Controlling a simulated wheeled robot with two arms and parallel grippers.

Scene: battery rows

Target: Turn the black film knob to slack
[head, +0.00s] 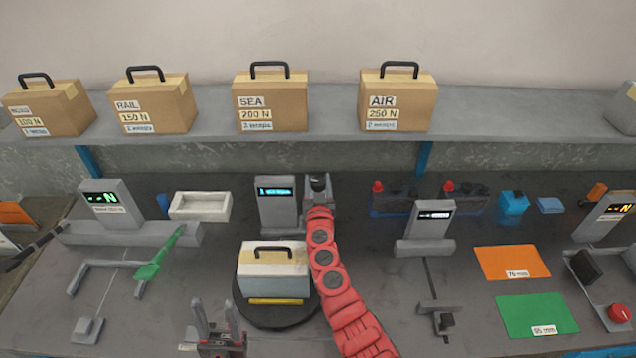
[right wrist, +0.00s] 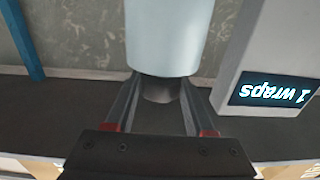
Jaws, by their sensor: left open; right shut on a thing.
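My right gripper (head: 318,186) is at the end of the red arm, beside the grey display post (head: 276,205) at the back of the bench. In the right wrist view its two fingers (right wrist: 160,112) close around a short dark cylinder, which appears to be the black film knob (right wrist: 160,89). The knob sits at the end of a pale blue-white cylinder (right wrist: 165,35). Its setting cannot be read. The post's screen (right wrist: 274,93) reads "1 wraps". My left gripper (head: 215,322) is open and empty at the front, its fingers pointing up.
A pale case (head: 273,262) with a handle stands on a round black turntable (head: 243,308). A white tray (head: 201,206) lies left of the post. Another display post (head: 433,220) stands to the right. Labelled cardboard boxes (head: 270,105) line the shelf above.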

